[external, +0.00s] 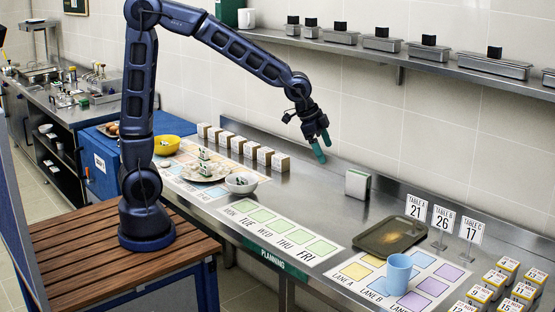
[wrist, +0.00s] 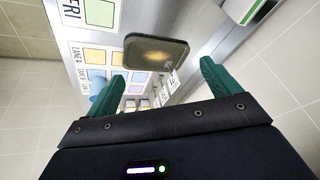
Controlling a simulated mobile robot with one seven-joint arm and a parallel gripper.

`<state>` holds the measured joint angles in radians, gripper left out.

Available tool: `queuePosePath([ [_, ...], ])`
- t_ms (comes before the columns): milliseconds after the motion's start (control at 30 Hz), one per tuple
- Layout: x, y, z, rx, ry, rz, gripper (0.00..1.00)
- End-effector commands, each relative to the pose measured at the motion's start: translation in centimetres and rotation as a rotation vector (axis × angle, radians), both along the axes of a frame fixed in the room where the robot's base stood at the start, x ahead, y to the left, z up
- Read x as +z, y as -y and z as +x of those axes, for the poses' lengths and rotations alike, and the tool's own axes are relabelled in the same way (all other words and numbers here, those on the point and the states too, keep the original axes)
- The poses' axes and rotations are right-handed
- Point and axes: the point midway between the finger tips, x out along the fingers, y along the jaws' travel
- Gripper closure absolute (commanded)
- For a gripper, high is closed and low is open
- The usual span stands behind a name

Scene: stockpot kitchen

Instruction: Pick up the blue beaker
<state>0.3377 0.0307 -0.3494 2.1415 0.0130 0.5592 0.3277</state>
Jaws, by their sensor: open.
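The blue beaker (external: 398,273) stands upright on the lane mat at the front right of the steel counter, beside the tray. In the wrist view the beaker (wrist: 97,83) shows at the left, partly hidden by one green finger. My gripper (external: 322,148) hangs in the air above the counter, up and to the left of the beaker and well apart from it. In the wrist view its two green fingers stand wide apart with nothing between them, so my gripper (wrist: 162,82) is open and empty.
A brown tray (external: 391,237) lies just behind the beaker. Table signs (external: 442,219) and several numbered blocks (external: 494,283) stand to the right. A small grey-white block (external: 357,184) stands near the wall. A steel shelf (external: 400,58) with containers runs above.

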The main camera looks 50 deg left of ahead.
Motion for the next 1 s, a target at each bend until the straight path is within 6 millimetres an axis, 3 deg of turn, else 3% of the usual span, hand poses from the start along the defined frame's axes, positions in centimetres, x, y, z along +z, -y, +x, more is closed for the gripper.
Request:
queuePosePath([
  [33,-1.0,2.1,0.0,-0.04,-0.007,-0.005,0.11],
  [333,-6.1,14.0,-1.5,-0.268,-0.026,-0.06,0.11],
  [600,-11.0,24.3,-5.1,-0.45,-0.051,-0.135,0.11],
  [800,-13.7,29.8,-8.1,-0.544,-0.069,-0.186,0.11],
  [1000,-14.9,32.1,-9.5,-0.583,-0.075,-0.21,0.11],
])
